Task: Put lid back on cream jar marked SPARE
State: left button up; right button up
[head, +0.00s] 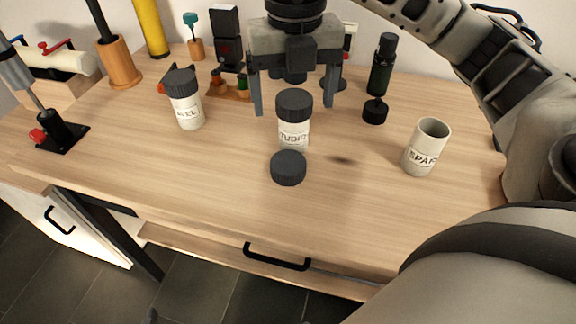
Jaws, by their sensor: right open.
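The jar marked SPARE (421,150) is a cream cylinder standing upright and uncovered at the right of the table. A loose dark grey round lid (288,169) lies on the tabletop at the centre, just in front of a jar marked STUDIO (293,136), which has its own dark lid on. My right gripper (294,108) is open, pointing down, with its fingers to either side of the STUDIO jar's lid in the picture. I cannot tell its exact height or depth there. It holds nothing. My left gripper is out of view.
Another lidded jar, its label partly read as "AVEL" (187,112), stands left of centre. Behind are a dark green bottle-like object (381,70), a black upright device (226,38) and a yellow cylinder (151,27). The front of the wooden table (210,195) is clear.

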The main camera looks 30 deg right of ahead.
jog(key=b, duration=0.1)
send_over(288, 163)
jog(key=f, duration=0.5)
jog(key=d+f, duration=0.1)
jog(key=f, duration=0.2)
jog(key=shift+a, duration=0.1)
jog(key=shift+a+f, duration=0.2)
jog(key=shift+f, duration=1.1)
jog(key=shift+a+f, duration=0.15)
jog(key=shift+f, duration=1.1)
jog(key=c, duration=1)
